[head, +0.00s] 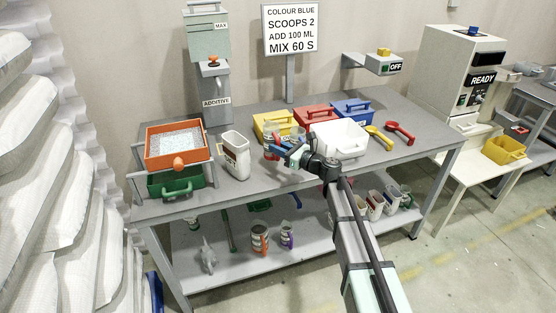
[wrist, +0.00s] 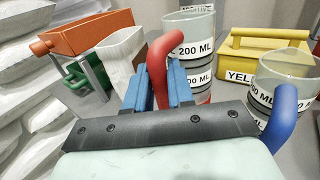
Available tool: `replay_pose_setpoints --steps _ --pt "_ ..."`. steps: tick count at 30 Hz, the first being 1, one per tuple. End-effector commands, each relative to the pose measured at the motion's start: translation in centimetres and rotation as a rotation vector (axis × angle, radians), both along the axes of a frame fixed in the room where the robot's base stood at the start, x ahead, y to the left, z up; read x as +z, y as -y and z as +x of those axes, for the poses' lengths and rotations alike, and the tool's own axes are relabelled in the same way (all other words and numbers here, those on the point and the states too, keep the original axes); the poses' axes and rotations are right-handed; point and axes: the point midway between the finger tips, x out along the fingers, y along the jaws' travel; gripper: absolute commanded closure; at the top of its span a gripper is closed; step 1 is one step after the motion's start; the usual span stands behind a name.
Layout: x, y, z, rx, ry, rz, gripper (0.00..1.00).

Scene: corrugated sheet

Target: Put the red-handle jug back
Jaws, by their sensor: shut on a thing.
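The red-handle jug (wrist: 190,52) is clear, marked 200 ML, and upright in the wrist view. My gripper (wrist: 160,92) has its blue fingers shut on the jug's red handle (wrist: 157,62). In the head view my gripper (head: 282,152) is over the front middle of the bench, and the jug is mostly hidden behind it. I cannot tell whether the jug's base touches the bench. A second clear jug (wrist: 278,75) with a blue handle (wrist: 285,118) stands close on the right in the wrist view.
Yellow (head: 268,122), red (head: 312,116), blue (head: 352,110) and white (head: 340,138) bins stand close behind and right of my gripper. A white container (head: 235,155) and an orange tray (head: 160,160) are to the left. Yellow (head: 378,138) and red (head: 400,132) scoops lie at right.

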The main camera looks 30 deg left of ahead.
Motion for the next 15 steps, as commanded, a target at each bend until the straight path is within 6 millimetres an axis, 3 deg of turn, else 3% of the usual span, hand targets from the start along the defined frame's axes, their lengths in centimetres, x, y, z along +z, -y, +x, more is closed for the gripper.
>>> replay_pose_setpoints --steps 8,15 --pt "-1.6 0.0 0.0 0.001 0.000 0.000 1.00" --pt "-4.4 0.0 0.0 0.001 0.000 0.000 1.00"
